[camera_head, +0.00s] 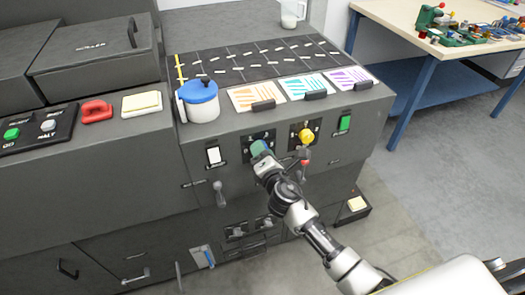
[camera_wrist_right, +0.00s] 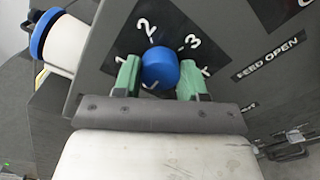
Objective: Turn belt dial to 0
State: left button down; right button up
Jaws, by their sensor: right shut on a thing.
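In the wrist view a round blue dial (camera_wrist_right: 160,67) sits on a black plate (camera_wrist_right: 172,25) with white marks; 2 and 3 are readable above it. The lower marks are partly hidden by my gripper, and I cannot tell which mark the dial points to. My right gripper (camera_wrist_right: 160,80) is shut on the blue dial, with a green finger on each side of it. In the head view my right gripper (camera_head: 262,150) is at the machine's front panel and hides most of this dial. My left gripper is not in view.
A yellow dial (camera_head: 306,135) and a red-knobbed lever (camera_head: 304,158) are close on the right. A white switch (camera_head: 214,156) is on the left, a green switch (camera_head: 344,123) further right. A blue-lidded pot (camera_head: 197,101) stands above.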

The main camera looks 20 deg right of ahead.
jog(key=shift+n, duration=0.8)
jog(key=shift+f, duration=0.1)
jog(key=o, duration=0.9)
jog(key=s, duration=1.1)
jog(key=shift+d, duration=0.1)
